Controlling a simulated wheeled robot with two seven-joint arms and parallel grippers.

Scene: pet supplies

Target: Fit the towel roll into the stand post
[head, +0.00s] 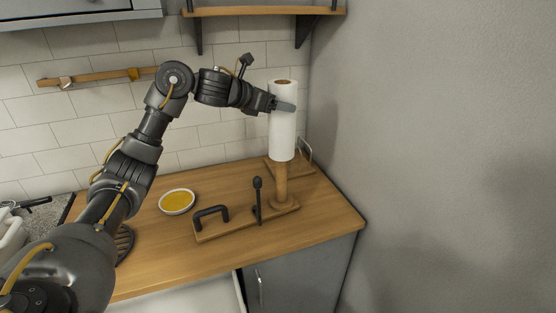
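The white towel roll (283,135) is upright, with its brown core showing at the top. My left gripper (284,105) is shut on its upper part, one finger lying across the front. The wooden stand post (281,182) rises from the right end of a wooden base (240,222). The roll is directly above the lower post in the picture, and its bottom edge hides the post's top. I cannot tell whether the roll is around the post or just over it. My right gripper is not in view.
The base also carries a black handle (211,213) and a thin black upright rod (257,200). A bowl with yellow contents (177,202) stands left on the wooden counter (160,255). A grey wall (440,150) is close on the right. A shelf (265,11) hangs above.

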